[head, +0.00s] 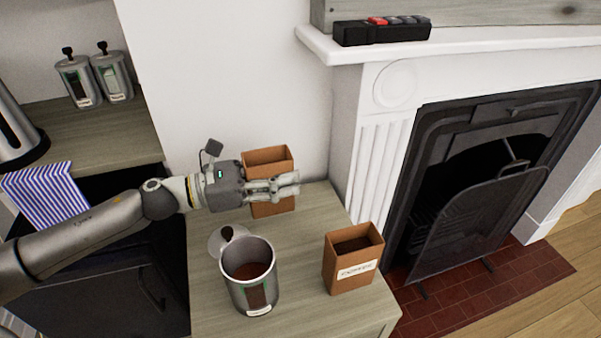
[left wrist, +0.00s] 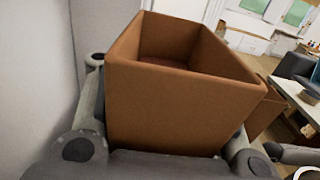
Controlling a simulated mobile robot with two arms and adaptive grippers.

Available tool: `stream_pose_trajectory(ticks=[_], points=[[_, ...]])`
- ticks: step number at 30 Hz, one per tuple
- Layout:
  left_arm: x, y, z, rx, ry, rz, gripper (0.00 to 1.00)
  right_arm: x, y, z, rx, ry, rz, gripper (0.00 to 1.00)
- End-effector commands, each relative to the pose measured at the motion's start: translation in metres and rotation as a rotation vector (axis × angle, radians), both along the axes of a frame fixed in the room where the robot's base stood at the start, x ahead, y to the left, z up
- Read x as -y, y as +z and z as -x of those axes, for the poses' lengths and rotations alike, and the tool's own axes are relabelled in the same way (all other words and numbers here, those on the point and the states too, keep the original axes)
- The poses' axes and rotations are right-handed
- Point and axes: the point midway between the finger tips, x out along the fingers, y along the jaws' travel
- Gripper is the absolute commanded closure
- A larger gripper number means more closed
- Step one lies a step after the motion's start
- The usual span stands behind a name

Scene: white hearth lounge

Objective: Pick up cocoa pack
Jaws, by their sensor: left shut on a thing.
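The cocoa pack (head: 268,161) is an open-topped brown carton at the back of the wooden counter, by the white wall. My left gripper (head: 284,185) is shut on it, with the fingers across its middle. Its label does not show. In the left wrist view, the carton (left wrist: 180,108) fills the middle between the fingers, upright, its open top showing a brown inside. I cannot tell whether its base touches the counter. My right gripper is not in view.
An open metal canister (head: 250,285) with brown powder stands on the counter (head: 310,222), its lid (head: 222,241) behind it. A carton labelled coffee (head: 350,262) stands at the right. The fireplace surround (head: 372,130) rises beside the counter.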

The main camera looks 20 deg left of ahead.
Motion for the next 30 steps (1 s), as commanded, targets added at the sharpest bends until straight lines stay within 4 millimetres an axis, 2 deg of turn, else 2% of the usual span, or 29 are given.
stream_pose_trajectory(ticks=[6, 16, 30], points=[[-0.019, -0.002, 0.013, -0.002, -0.001, -0.001, 0.85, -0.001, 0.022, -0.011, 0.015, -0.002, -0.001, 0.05], [-0.041, -0.001, 0.028, -0.001, -0.001, -0.003, 0.85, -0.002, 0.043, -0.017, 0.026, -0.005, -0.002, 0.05], [-0.061, 0.000, 0.042, 0.000, -0.001, 0.000, 0.85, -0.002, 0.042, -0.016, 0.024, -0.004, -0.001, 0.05]])
